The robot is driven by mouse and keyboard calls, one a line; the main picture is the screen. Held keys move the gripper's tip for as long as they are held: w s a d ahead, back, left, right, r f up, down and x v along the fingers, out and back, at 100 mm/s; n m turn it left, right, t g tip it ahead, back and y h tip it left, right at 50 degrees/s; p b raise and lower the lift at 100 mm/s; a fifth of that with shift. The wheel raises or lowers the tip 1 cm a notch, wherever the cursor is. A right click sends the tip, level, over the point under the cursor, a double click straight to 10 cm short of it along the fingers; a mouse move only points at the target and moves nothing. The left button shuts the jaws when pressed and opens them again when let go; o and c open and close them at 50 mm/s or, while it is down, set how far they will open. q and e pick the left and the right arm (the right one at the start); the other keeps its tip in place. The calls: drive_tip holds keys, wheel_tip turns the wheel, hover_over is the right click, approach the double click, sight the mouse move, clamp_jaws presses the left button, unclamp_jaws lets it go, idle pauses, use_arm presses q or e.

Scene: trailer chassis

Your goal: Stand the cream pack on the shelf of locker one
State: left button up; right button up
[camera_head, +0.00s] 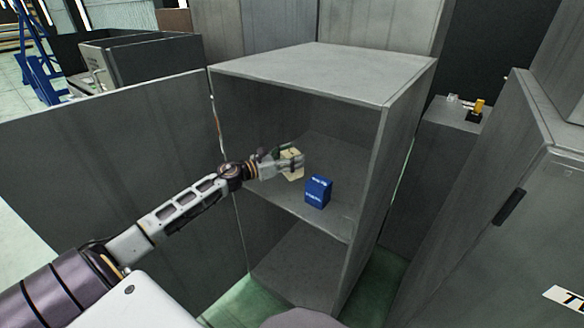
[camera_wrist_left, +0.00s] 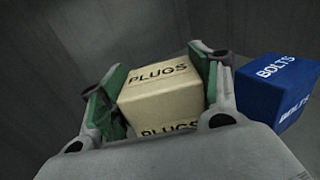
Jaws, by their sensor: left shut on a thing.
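The cream pack (camera_head: 291,172), marked PLUGS, is between the fingers of my left gripper (camera_head: 284,160), inside the open grey locker (camera_head: 330,62) at its middle shelf (camera_head: 334,222). In the left wrist view the cream pack (camera_wrist_left: 160,90) sits between the green-padded fingers of the left gripper (camera_wrist_left: 158,92), which is shut on it. The pack looks upright. Whether its base touches the shelf cannot be told. A blue pack (camera_head: 318,191) marked BOLTS stands on the shelf just right of the cream pack; it also shows in the left wrist view (camera_wrist_left: 272,92). My right gripper is not seen.
The locker's open door (camera_head: 110,180) spreads to the left, below and behind my left arm. A lower compartment (camera_head: 300,275) looks empty. Another grey cabinet (camera_head: 500,200) with a dark handle stands at the right. Small items lie on a grey unit (camera_head: 445,117) behind.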

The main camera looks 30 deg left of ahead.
use_arm(q)
drive_tip(key=shift+r, duration=0.1)
drive_tip(key=shift+f, duration=0.4)
wheel_tip(320, 180, down, 3)
drive_tip(key=shift+r+b, duration=0.2)
drive_tip(key=shift+b, duration=0.3)
drive_tip(key=shift+f, duration=0.2)
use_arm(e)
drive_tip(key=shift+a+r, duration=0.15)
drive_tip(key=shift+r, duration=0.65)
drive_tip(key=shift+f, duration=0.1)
use_arm(q)
drive_tip(key=shift+f, duration=0.1)
drive_tip(key=o, duration=1.2)
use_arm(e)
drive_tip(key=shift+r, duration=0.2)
